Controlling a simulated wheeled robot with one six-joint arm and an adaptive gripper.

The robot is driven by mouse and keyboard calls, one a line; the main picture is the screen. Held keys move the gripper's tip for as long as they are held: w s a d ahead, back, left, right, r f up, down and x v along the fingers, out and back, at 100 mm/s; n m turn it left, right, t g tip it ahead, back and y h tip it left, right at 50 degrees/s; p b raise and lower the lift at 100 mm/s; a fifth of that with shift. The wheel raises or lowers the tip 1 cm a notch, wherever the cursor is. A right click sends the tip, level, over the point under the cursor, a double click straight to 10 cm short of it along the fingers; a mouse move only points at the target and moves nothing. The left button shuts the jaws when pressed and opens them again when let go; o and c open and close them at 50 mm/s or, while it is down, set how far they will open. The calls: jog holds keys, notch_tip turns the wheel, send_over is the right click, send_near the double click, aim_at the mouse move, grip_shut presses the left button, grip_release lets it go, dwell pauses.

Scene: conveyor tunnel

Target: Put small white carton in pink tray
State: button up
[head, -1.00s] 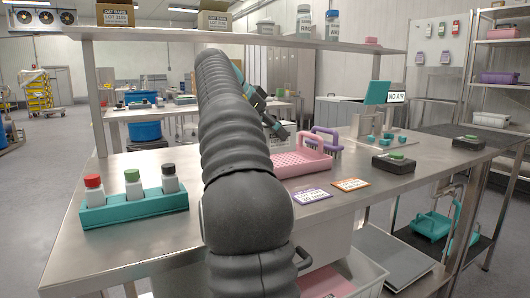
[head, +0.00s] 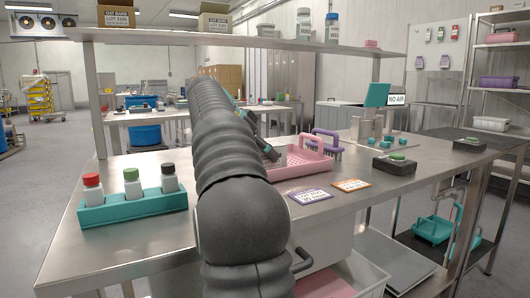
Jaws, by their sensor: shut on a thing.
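The pink tray (head: 302,170) sits on the steel bench right of my arm, its handle at the far right side. My gripper (head: 270,155) is tilted down at the tray's left end, low over or inside it; I cannot tell which. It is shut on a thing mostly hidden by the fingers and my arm. I take it for the small white carton, which I cannot make out clearly anywhere. My arm also covers the tray's left part.
A teal rack (head: 133,208) with capped bottles stands at the bench's left. A purple-handled brush (head: 325,143) is behind the tray. Labels (head: 310,196) lie in front of it, and a black box with a green button (head: 394,164) is to the right. A shelf (head: 250,40) spans above.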

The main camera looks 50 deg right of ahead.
jog(key=o, duration=1.4)
jog(key=shift+o, duration=0.2)
jog(key=shift+a+r, duration=0.15)
jog(key=shift+r, duration=0.25)
jog(key=p+v, duration=0.3)
jog(key=v, duration=0.8)
jog(key=shift+a, duration=0.2)
jog(key=shift+r, duration=0.1)
